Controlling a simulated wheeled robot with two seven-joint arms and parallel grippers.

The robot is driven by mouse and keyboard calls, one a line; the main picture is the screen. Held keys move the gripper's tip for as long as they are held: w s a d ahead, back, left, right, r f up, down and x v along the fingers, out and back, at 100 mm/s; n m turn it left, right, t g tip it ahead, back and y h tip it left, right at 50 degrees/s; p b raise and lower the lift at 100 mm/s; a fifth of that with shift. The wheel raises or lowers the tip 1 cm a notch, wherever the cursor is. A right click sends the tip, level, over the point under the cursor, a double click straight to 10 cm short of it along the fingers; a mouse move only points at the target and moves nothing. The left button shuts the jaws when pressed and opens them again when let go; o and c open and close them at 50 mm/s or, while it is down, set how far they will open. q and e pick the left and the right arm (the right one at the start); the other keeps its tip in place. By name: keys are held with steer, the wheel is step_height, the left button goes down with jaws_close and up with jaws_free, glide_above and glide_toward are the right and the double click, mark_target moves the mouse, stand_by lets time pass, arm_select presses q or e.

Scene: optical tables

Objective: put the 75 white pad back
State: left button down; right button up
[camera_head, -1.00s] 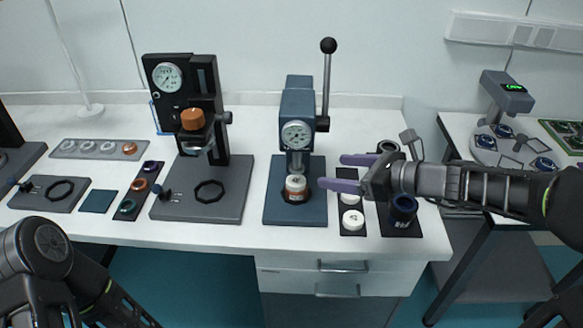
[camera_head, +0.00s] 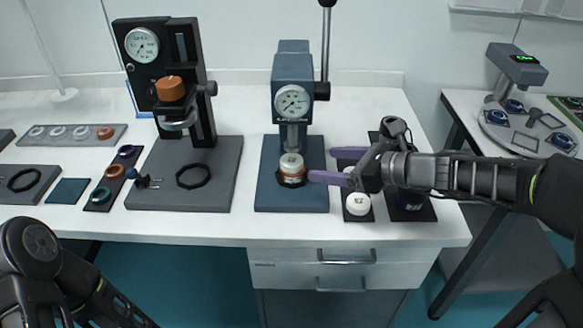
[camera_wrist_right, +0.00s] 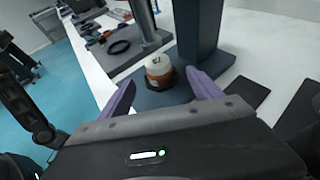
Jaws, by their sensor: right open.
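A white pad (camera_head: 291,161) sits on top of a copper-coloured piece (camera_head: 291,174) in a dark ring holder on the base of the blue press (camera_head: 291,202), below its ram. In the right wrist view the white pad (camera_wrist_right: 157,63) has a dark mark too small to read. My right gripper (camera_head: 320,164) is open and empty, its purple fingers pointing left towards the stack and still apart from it. A dark tray (camera_head: 358,217) to the right of the press holds a second white pad (camera_head: 356,203) with a dark number; the gripper partly hides this tray. My left gripper is out of view.
A dark gauge press (camera_head: 185,187) stands left of the blue press. A dark holder (camera_head: 410,203) with a dark blue cup is right of the pad tray, partly behind my arm. The table's front strip is clear.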

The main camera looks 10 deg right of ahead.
mark_target(299, 163)
steer(key=shift+x, duration=1.25)
steer(key=x, duration=0.5)
steer(key=shift+a, duration=0.25)
steer(key=c, duration=1.6)
steer(key=shift+r, duration=0.15)
